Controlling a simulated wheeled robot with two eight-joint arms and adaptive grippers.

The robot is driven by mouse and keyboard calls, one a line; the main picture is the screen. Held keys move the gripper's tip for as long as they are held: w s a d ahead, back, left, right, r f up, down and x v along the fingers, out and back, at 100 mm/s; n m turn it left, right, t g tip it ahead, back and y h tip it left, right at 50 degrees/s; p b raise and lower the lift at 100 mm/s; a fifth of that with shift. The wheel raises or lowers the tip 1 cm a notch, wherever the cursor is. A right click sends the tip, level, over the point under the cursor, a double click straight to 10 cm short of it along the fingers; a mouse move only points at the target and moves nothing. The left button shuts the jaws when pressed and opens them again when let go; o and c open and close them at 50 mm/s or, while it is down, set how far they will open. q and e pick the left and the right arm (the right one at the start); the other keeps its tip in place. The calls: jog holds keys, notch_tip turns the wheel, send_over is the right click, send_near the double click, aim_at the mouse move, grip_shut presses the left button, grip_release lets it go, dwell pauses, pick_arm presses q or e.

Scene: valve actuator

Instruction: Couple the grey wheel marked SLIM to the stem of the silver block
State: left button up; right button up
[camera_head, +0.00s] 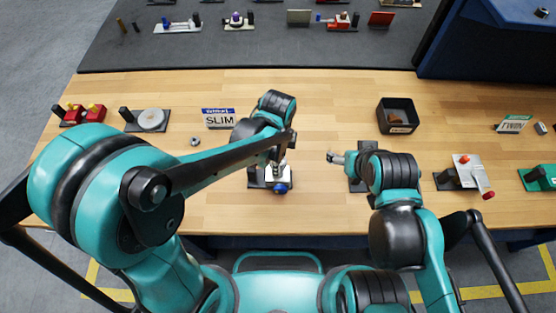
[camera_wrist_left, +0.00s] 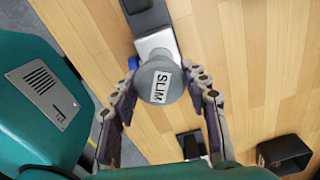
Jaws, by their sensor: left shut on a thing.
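The grey wheel marked SLIM (camera_wrist_left: 147,78) is between the fingers of my left gripper (camera_wrist_left: 159,71), which is shut on it. In the wrist view the wheel lies in front of the silver block (camera_wrist_left: 155,42) and hides its stem. In the head view my left gripper (camera_head: 281,152) is directly above the silver block (camera_head: 277,174), which has a blue part (camera_head: 281,188) at its front. I cannot tell whether the wheel touches the stem. My right gripper (camera_head: 337,157) is to the right of the block, apart from it; its finger opening is unclear.
A SLIM sign (camera_head: 219,118) stands behind left. A black bin (camera_head: 398,115) is at the back right, and a black plate (camera_head: 358,181) lies by my right gripper. Other fixtures stand left and right. Wood between the sign and bin is mostly clear.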

jog(key=shift+f+b, duration=0.35)
dwell(0.4)
jog(key=shift+r, duration=0.25)
jog(key=shift+f+b, duration=0.45)
jog(key=shift+f, duration=0.25)
dwell(1.6)
jog(key=shift+r, duration=0.15)
jog(key=shift+r+p, duration=0.2)
jog(key=shift+p, duration=0.15)
dwell(0.4)
